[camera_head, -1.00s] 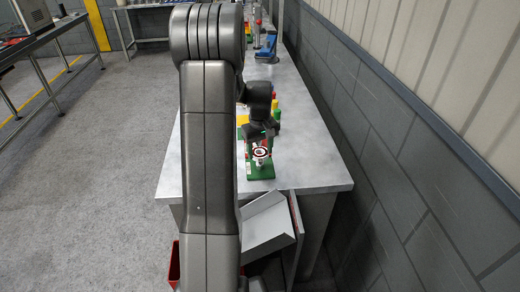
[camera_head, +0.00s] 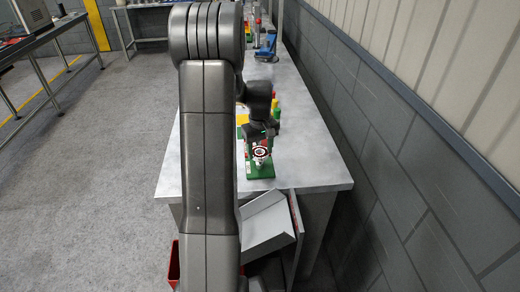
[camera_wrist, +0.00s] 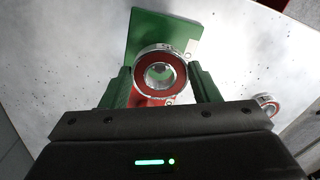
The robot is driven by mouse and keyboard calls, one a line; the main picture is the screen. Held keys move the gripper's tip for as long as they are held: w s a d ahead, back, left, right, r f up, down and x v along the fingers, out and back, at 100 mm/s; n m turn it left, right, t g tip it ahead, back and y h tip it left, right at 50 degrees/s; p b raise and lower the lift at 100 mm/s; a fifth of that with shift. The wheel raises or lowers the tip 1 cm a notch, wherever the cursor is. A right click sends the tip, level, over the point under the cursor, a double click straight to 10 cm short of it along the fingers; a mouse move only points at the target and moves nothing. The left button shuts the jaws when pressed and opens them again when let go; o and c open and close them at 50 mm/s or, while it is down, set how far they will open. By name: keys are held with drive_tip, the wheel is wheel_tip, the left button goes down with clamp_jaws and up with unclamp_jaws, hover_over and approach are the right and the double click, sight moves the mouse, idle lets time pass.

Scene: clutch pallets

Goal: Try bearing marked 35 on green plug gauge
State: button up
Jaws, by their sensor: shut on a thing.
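My gripper (camera_wrist: 160,85) is shut on a bearing (camera_wrist: 160,74), a metal ring with a red face, held between its green fingers. The mark on its rim is too small to read. The bearing also shows in the head view (camera_head: 261,152), above the green plug gauge (camera_head: 260,173) near the table's front end. In the wrist view the gauge's green base (camera_wrist: 150,32) lies behind the bearing. The gauge's plug is mostly hidden there, and I cannot tell whether the bearing touches it or is around it.
A second red-faced bearing (camera_wrist: 267,104) lies at the right of the wrist view. Yellow and green items (camera_head: 276,110) stand farther back on the grey table (camera_head: 310,165). A blue item (camera_head: 266,47) stands beyond them. The table's right side is clear beside the wall.

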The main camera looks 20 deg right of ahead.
drive_tip(key=shift+f+b, duration=0.3)
drive_tip(key=shift+f, duration=0.05)
idle(0.4)
drive_tip(key=o, duration=1.6)
drive_tip(key=shift+o, duration=0.2)
drive_tip(key=shift+r+p, duration=2.35)
drive_tip(key=shift+r, duration=1.15)
wheel_tip(320, 180, up, 2)
